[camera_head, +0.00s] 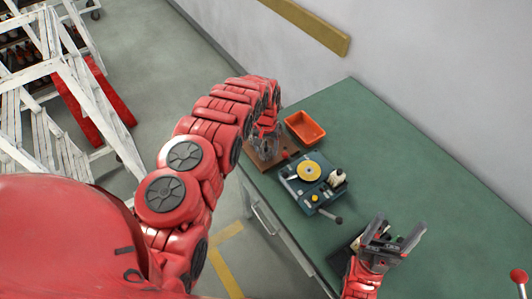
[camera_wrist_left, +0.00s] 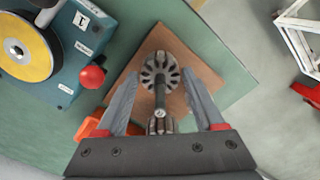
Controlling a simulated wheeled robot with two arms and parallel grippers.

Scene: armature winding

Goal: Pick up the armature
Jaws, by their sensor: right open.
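The armature (camera_wrist_left: 160,69) is a grey slotted metal core with a shaft, standing on a brown board (camera_wrist_left: 207,77) in the left wrist view. My left gripper (camera_wrist_left: 159,74) is open, with one finger on each side of the armature and a visible gap to both. In the head view, my left gripper (camera_head: 264,138) is over the board (camera_head: 262,161) at the table's left edge, and the armature there is hard to make out. A similar grey part (camera_wrist_left: 160,127) shows near the palm, partly hidden. My right gripper (camera_head: 388,240) is open, above the near part of the table.
The green table (camera_head: 415,160) is clear to the right. A wall runs along the back.

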